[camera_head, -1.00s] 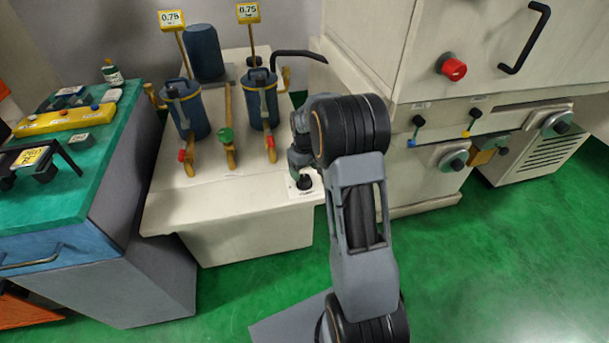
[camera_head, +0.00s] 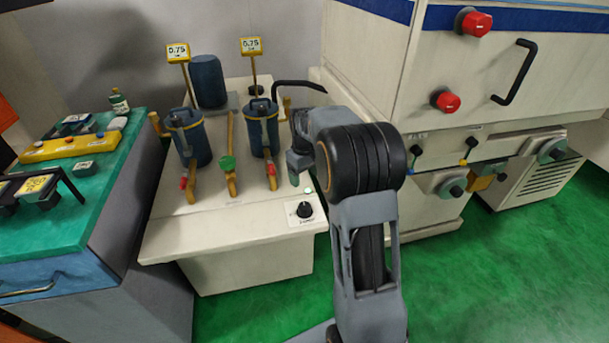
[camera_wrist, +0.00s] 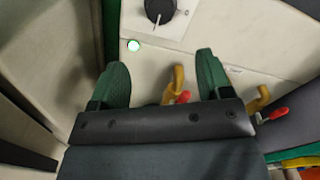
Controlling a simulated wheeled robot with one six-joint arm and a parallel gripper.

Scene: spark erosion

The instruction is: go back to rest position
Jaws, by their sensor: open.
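My gripper shows in the wrist view (camera_wrist: 160,82) with its two green fingers spread apart and nothing between them. In the head view my arm rises from the bottom, and its wrist end is beside the right edge of the white bench (camera_head: 215,265). A black rotary knob (camera_head: 305,209) is on the bench's front right corner, just below my wrist. The knob also shows at the top of the wrist view (camera_wrist: 160,10), with a lit green lamp (camera_wrist: 133,45) near it, apart from my fingers.
Two blue filter canisters (camera_head: 190,137) with yellow pipes and red-handled valves stand on the bench. A green-handled valve (camera_head: 228,163) is between them. A large cream machine (camera_head: 400,50) with red buttons stands right. A green-topped cabinet (camera_head: 75,215) is left. Green floor is clear at lower right.

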